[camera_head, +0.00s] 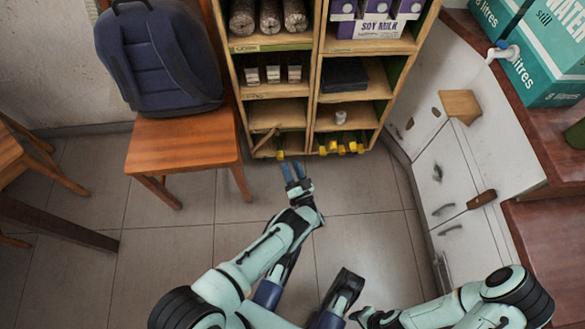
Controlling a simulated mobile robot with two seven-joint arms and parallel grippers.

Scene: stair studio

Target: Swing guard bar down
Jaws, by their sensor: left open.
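A wooden shelf unit (319,60) stands at the top centre. A thin tan bar-like piece (265,140) slants in its lower left compartment; I cannot tell for sure that it is the guard bar. Yellow pieces (341,148) line the bottom of the lower right compartment, and another shows at the lower left. My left gripper (293,171) is open and empty, its blue fingers pointing at the foot of the shelf, just short of it in the picture. My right gripper (360,317) is low at the bottom edge, small and dark, its fingers unclear.
A wooden chair (181,143) with a dark blue backpack (160,60) stands left of the shelf. White cabinets (440,180) with handles and a wooden counter line the right, with a teal water box (540,50) on top. Tiled floor (170,250) is clear between.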

